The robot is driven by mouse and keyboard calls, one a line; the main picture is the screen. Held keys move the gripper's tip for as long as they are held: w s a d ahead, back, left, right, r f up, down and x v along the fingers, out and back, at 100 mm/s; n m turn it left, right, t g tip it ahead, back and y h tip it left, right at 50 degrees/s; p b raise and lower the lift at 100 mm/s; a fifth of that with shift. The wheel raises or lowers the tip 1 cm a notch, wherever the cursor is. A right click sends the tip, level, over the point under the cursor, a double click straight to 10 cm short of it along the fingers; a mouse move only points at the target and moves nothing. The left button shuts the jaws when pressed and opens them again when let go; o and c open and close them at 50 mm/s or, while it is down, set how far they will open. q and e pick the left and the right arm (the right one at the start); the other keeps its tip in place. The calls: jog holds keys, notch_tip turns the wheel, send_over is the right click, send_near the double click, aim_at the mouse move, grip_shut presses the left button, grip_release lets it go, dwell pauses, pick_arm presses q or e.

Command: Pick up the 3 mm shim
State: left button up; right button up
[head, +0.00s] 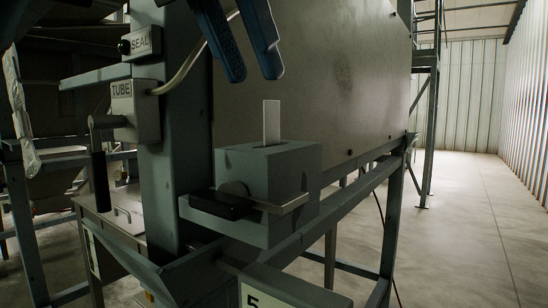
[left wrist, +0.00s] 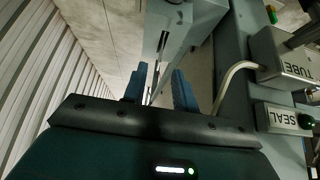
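A thin pale strip, which looks like the shim (head: 271,122), stands upright in a slot on top of a grey block (head: 290,170). Its lower end is hidden in the block. My left gripper (head: 253,76) is above the strip in the head view, with its two blue fingers pointing down and a gap between them. The fingers look empty and apart from the strip. In the left wrist view my left gripper (left wrist: 158,78) also shows its fingers spread. I cannot read a thickness on the strip. My right gripper is not in view.
A black clamp handle (head: 220,204) and a metal bar (head: 285,203) are at the block's front. A grey post (head: 180,150) with SEAL (head: 140,43) and TUBE (head: 135,105) boxes and a cable stands left. A large grey panel (head: 345,80) is close behind. Open floor lies right.

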aim_at(272, 145)
pick_arm(q)
jog(key=shift+p+x, duration=0.3)
jog(key=shift+x, duration=3.1)
jog(key=shift+w, duration=0.1)
jog(key=shift+c, duration=0.6)
jog(key=shift+r, duration=0.1)
grip_shut()
